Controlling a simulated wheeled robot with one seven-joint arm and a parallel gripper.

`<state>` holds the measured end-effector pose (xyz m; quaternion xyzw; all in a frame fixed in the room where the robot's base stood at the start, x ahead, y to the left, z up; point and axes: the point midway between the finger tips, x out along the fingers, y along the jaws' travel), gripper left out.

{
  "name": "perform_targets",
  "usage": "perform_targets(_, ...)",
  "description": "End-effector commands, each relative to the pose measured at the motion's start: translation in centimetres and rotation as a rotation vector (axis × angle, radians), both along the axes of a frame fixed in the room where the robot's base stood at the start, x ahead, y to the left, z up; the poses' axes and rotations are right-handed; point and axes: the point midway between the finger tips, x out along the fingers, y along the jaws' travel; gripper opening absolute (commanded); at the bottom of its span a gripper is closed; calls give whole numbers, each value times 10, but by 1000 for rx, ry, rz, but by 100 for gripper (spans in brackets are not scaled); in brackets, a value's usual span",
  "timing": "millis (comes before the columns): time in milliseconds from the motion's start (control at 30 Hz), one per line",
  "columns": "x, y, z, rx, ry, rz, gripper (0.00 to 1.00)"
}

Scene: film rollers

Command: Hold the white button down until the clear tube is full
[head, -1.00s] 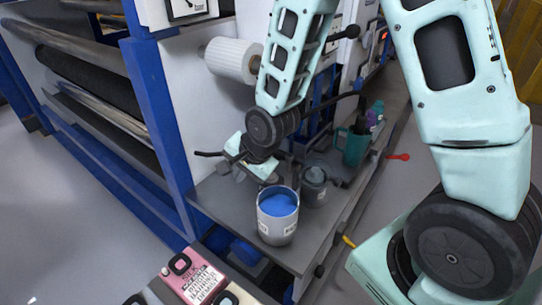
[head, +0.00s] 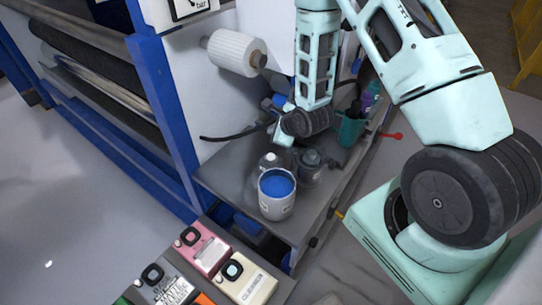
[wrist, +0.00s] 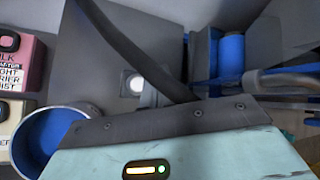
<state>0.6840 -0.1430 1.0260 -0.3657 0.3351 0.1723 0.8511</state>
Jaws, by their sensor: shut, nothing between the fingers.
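A small round white button (wrist: 137,84) sits on a grey plate in the wrist view, just beyond my gripper's housing. I cannot pick it out in the head view, where my arm covers that area. My gripper (head: 283,138) is shut and empty, low over the back of the grey shelf; its fingertips are not clear. A blue-filled upright cylinder (wrist: 231,58) stands in a blue and grey holder to the right of the button; it may be the clear tube, and its fill level is hard to read.
An open can of blue paint (head: 277,193) stands on the shelf (head: 225,178), beside a grey lidded pot (head: 311,168) and a teal mug (head: 350,130). A white roll (head: 238,52) juts from the wall. Labelled boxes (head: 205,248) lie at the front left.

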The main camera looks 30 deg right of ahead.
Motion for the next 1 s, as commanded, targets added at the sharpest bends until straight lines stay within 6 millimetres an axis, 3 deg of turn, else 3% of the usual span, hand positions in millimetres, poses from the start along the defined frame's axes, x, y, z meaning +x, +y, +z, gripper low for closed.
perform_targets(267, 0, 1, -24, -1, 1, 2, 0)
perform_targets(700, 0, 0, -82, -1, 0, 1, 0)
perform_targets(1000, 0, 0, -86, -1, 0, 1, 0)
